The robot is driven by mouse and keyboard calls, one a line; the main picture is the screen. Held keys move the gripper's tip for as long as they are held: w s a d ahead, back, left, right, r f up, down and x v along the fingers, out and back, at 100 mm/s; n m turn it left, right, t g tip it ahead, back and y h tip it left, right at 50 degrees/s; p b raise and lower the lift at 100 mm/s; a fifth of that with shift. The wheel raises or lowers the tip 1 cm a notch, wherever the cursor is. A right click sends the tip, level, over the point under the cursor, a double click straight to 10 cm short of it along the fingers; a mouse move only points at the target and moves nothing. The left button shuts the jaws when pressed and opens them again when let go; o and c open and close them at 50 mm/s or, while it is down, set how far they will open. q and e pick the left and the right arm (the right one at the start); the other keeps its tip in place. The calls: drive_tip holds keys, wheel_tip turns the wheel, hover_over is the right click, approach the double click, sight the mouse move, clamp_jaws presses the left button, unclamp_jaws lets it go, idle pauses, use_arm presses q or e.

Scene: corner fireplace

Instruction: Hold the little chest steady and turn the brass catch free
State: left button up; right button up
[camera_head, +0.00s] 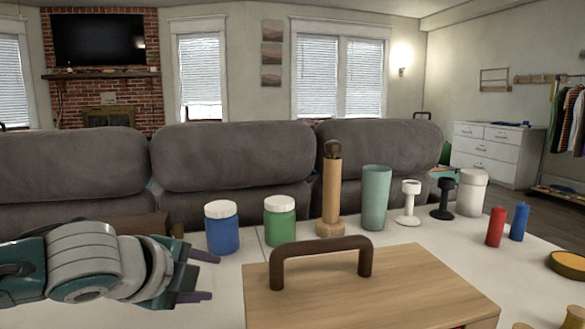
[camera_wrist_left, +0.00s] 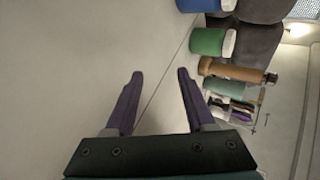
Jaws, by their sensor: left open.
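My left gripper (camera_head: 213,276) comes in from the left in the head view, its fingers apart and empty, pointing right. It also shows in the left wrist view (camera_wrist_left: 160,76), open over bare white tabletop. A dark brown box-like thing (camera_head: 143,225) stands behind my left arm and is mostly hidden by it; it may be the little chest. A light wooden board or box top (camera_head: 385,290) with a dark brown arched handle (camera_head: 322,246) lies right of the gripper, apart from it. I cannot make out a brass catch for sure. My right gripper is out of view.
On the white table (camera_head: 525,272) stand a blue jar (camera_head: 221,233), a green jar (camera_head: 280,225), a wooden mill (camera_head: 331,195), a green tumbler (camera_head: 375,200), white and black stands, and red (camera_head: 495,227) and blue (camera_head: 519,222) cylinders. A grey sofa (camera_head: 235,160) is behind.

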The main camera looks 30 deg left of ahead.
use_arm(q)
drive_tip(key=w+a+r+m, duration=0.1)
drive_tip(key=w+a+r, duration=0.1)
drive_tip(key=a, duration=0.1)
drive_tip(key=w+d+r+n+g, duration=0.2)
drive_tip(key=w+d+n, duration=0.15)
drive_tip(key=d, duration=0.25)
wheel_tip(320, 180, up, 16)
drive_tip(key=n+g+h, duration=0.1)
drive_tip(key=g+h, duration=0.2)
drive_tip(key=g, duration=0.5)
hover_over(277, 248)
drive_tip(key=shift+w+a, duration=0.1)
drive_tip(key=shift+w, duration=0.2)
drive_tip(key=shift+s, duration=0.3)
wheel_tip(277, 248, down, 10)
drive_tip(key=shift+r, duration=0.2)
drive_tip(key=shift+c, duration=0.2)
